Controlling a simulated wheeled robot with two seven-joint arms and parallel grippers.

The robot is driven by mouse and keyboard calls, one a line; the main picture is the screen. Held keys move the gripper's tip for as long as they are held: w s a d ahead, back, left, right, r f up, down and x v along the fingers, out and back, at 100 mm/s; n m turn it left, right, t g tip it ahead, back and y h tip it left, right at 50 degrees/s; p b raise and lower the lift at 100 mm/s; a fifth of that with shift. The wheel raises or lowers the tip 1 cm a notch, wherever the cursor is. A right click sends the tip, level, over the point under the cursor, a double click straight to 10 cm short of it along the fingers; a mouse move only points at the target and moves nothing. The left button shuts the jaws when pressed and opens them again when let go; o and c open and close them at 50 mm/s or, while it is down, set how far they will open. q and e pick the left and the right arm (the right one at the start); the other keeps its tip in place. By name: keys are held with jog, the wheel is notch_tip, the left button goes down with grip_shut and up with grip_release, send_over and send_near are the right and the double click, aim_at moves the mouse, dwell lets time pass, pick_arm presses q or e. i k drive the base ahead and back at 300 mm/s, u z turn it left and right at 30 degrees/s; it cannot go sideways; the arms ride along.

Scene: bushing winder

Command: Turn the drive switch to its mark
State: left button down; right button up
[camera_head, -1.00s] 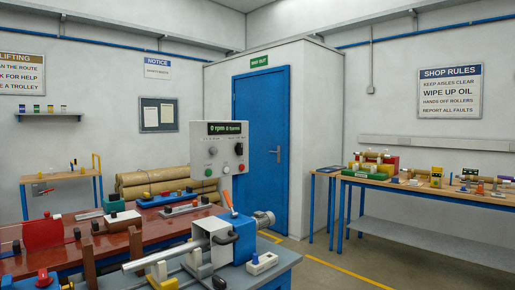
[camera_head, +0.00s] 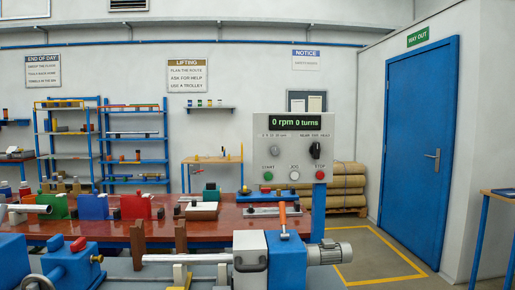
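The grey control panel (camera_head: 294,152) stands upright on a blue post behind the winder. Its display (camera_head: 293,122) reads 0 rpm 0 turns. Below the display are a grey knob (camera_head: 273,150) on the left and a black knob (camera_head: 316,150) on the right. Their labels and marks are too small to read surely, so I cannot tell which one is the drive switch. A green START button (camera_head: 268,176), a white JOG button (camera_head: 294,175) and a red STOP button (camera_head: 320,175) sit in a row below. Neither of my grippers is in view.
The winder's blue headstock (camera_head: 286,262), with a motor (camera_head: 330,253) and an orange-handled lever (camera_head: 283,217), stands in front of the panel. A steel bar (camera_head: 188,258) runs left from it. A red-brown bench (camera_head: 345,213) lies behind. Floor is open at the right, before the blue door (camera_head: 418,150).

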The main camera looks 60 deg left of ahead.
aim_at(314, 149)
jog(key=u, duration=1.05)
jog(key=i, duration=0.9)
jog(key=u, duration=0.9)
